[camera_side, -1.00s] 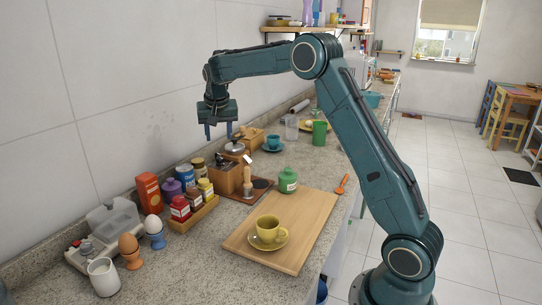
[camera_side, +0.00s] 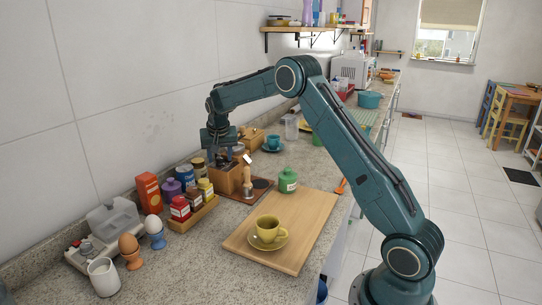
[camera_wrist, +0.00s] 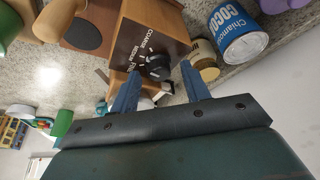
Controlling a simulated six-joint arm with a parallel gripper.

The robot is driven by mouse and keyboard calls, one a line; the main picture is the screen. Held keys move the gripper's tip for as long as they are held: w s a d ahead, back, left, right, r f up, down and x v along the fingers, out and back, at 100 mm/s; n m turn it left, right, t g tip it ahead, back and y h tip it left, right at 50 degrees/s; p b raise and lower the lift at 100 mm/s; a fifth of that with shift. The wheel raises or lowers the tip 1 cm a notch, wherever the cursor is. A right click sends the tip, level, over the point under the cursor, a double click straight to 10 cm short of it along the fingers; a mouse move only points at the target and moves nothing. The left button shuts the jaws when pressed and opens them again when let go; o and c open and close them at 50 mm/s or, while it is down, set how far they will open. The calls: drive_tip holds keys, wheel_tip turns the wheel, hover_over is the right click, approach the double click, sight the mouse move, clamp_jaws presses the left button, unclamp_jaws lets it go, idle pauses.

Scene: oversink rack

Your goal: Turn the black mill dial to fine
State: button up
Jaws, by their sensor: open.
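The wooden mill (camera_side: 227,180) stands on the counter beside the spice rack. In the wrist view, its face (camera_wrist: 165,28) carries printed labels, including COARSE, MEDIUM and FINE, beside the black dial (camera_wrist: 155,67). I cannot tell clearly which label the dial's mark points to. My gripper (camera_wrist: 160,68) is open, with one blue finger on each side of the dial; I cannot tell whether either touches it. In the side view, my gripper (camera_side: 219,156) points down at the top of the mill and hides the dial.
A wooden rack (camera_side: 193,217) of several spice jars is at the mill's near left. A green lidded jar (camera_side: 287,181) and a board (camera_side: 304,219) with a yellow cup (camera_side: 268,228) are to the right. A blue cocoa tin (camera_wrist: 238,33) stands close by in the wrist view.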

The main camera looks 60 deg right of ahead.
drive_tip(key=c, duration=1)
drive_tip(key=shift+n, duration=0.5)
drive_tip(key=n, duration=0.2)
drive_tip(key=n+t+y, duration=0.1)
drive_tip(key=n, duration=0.1)
drive_tip(key=shift+d+y, duration=0.15)
drive_tip(key=shift+y, duration=0.15)
drive_tip(key=n+y, duration=0.1)
drive_tip(key=n, duration=0.4)
drive_tip(key=shift+t+y, duration=0.3)
drive_tip(key=shift+y, duration=0.1)
drive_tip(key=o, duration=1)
